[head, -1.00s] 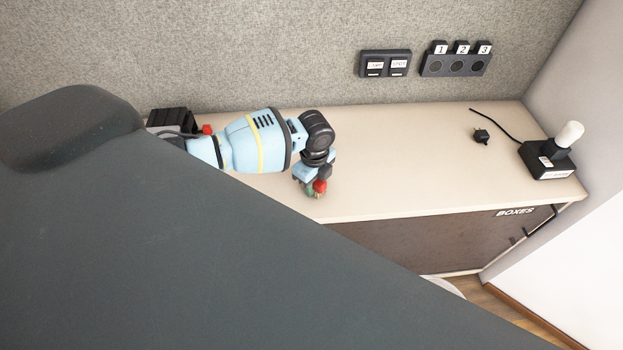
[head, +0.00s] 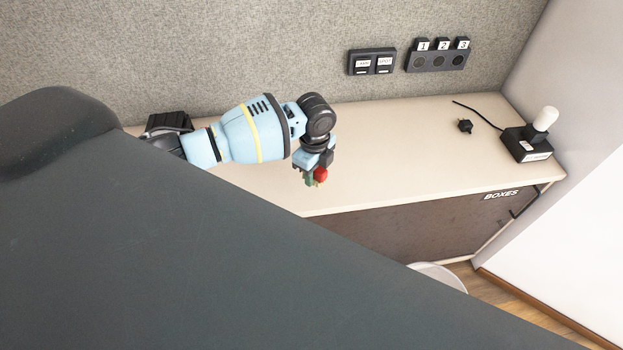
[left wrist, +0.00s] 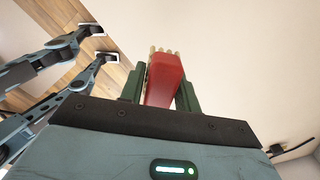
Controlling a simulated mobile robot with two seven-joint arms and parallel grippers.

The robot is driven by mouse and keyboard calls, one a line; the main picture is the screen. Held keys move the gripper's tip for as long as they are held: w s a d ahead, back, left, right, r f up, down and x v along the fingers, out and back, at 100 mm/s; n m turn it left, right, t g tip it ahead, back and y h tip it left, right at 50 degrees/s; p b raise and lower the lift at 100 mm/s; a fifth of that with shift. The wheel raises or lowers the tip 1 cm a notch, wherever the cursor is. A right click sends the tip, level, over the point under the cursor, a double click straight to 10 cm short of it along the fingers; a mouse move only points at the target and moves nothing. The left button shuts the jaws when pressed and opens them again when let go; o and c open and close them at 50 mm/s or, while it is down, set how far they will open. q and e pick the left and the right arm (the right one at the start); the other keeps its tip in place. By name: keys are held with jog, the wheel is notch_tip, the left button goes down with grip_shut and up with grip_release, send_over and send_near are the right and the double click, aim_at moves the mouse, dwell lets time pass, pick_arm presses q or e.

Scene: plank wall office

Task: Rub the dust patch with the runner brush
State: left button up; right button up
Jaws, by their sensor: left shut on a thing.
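The runner brush is a red-bodied brush with pale bristles. My left gripper (head: 313,179) is shut on the brush (head: 320,175), low over or at the front part of the beige counter (head: 400,150); I cannot tell whether the bristles touch it. In the left wrist view the red brush (left wrist: 166,82) sits between the two green fingers, with its bristle tips pointing away from the wrist. I cannot make out the dust patch in either view. My right gripper does not show in the head view.
A black plug (head: 465,126) and a black box with a white bulb (head: 527,142) stand at the counter's right end. Labelled switches (head: 372,62) and a numbered panel (head: 437,58) are on the grey wall. The counter between gripper and plug is clear.

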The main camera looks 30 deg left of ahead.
pick_arm(q)
jog(key=shift+r, duration=0.95)
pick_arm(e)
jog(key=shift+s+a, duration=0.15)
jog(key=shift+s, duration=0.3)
pick_arm(q)
jog(key=shift+w, duration=0.1)
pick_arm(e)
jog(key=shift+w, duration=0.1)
